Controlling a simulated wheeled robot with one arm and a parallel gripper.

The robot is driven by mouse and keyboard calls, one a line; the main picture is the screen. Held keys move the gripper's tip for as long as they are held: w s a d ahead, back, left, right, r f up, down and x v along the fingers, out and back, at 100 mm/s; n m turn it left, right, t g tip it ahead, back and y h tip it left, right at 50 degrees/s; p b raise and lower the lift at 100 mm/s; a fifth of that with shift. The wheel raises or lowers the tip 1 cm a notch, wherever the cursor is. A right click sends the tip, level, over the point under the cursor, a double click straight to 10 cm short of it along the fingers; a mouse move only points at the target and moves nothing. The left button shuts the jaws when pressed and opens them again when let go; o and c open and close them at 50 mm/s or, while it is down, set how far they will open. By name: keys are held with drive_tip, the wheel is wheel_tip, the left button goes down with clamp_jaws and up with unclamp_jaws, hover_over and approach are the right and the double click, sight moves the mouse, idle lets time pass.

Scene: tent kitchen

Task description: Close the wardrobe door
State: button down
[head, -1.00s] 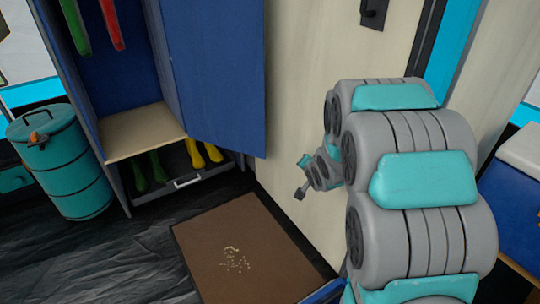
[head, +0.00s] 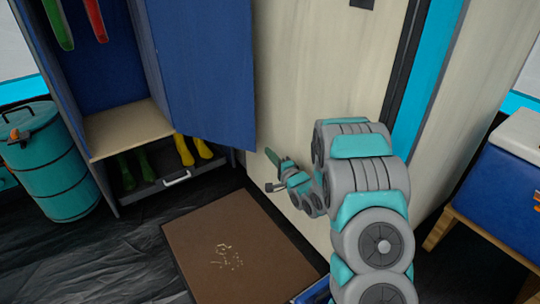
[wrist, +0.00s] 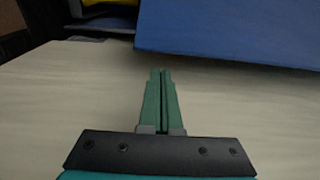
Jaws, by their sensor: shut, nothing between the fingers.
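The blue wardrobe (head: 110,157) stands at the left in the head view, with its front open. Its blue door (head: 208,75) is swung out to the right, and the door also shows in the wrist view (wrist: 240,35) at the upper right. A red and a green hanging item show inside. My gripper (head: 269,170) is to the right of the door and below its lower edge, in front of the pale wall. It is apart from the door in the head view. In the wrist view my gripper's green fingers (wrist: 160,75) are together and empty.
Green and yellow boots stand in the low compartment (head: 150,195) under the wardrobe shelf. A brown mat (head: 230,245) lies on the dark floor in front. A teal canister (head: 50,160) is at the left. A blue cooler (head: 505,185) on a wooden stand is at the right.

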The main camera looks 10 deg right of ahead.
drive_tip(key=x, duration=0.7)
drive_tip(key=shift+b, duration=0.35)
drive_tip(key=shift+w+a, duration=0.1)
